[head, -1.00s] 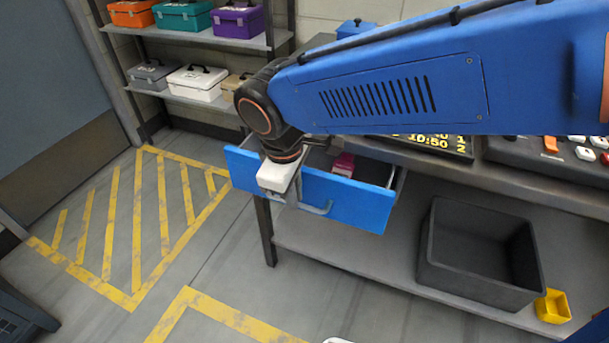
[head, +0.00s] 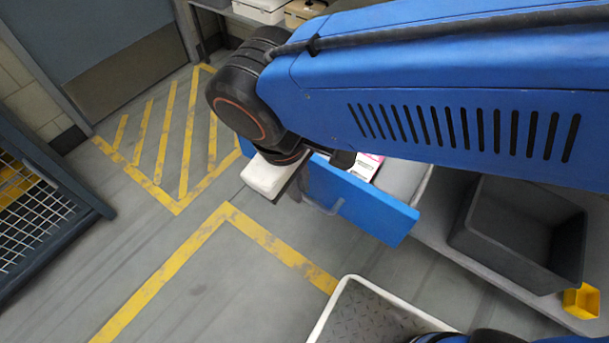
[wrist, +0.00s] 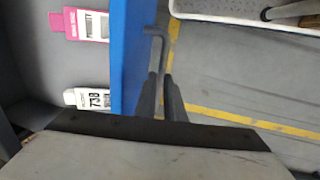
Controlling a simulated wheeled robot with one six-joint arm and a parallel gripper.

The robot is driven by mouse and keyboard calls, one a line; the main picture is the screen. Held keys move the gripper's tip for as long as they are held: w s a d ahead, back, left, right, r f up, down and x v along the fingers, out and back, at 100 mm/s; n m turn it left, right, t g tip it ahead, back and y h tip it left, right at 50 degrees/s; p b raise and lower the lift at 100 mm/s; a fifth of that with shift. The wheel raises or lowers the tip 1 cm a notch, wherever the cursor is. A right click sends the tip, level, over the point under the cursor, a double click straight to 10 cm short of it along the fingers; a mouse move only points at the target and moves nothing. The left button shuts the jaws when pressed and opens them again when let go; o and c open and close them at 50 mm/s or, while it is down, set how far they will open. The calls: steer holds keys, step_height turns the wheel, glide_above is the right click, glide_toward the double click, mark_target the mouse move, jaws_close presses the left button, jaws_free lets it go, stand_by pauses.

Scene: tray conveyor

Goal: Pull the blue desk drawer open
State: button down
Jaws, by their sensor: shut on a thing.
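The blue desk drawer (head: 365,205) stands out from under the desk, and part of its inside shows behind the blue front. In the wrist view, the two fingers of my gripper (wrist: 161,96) are close together on the grey bar handle (wrist: 157,36) of the drawer (wrist: 130,50). The far end of the handle sticks out beyond the fingertips. A pink-and-white card (wrist: 85,23) and a white card (wrist: 88,98) lie inside the drawer. My arm hides most of the desk in the head view.
A dark grey bin (head: 515,235) and a small yellow bin (head: 581,300) sit on the shelf right of the drawer. A mesh-panelled frame (head: 40,215) stands at the far left. The floor in front of the drawer, with yellow markings, is clear.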

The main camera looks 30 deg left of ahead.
stand_by(0.3)
steer(key=c, duration=1.8)
jaws_free()
steer(key=shift+c, duration=0.2)
steer(key=shift+r, duration=0.1)
steer(key=s+r, duration=0.3)
steer(key=r, duration=1.4)
steer(key=shift+a, duration=0.15)
steer(key=shift+s, duration=0.1)
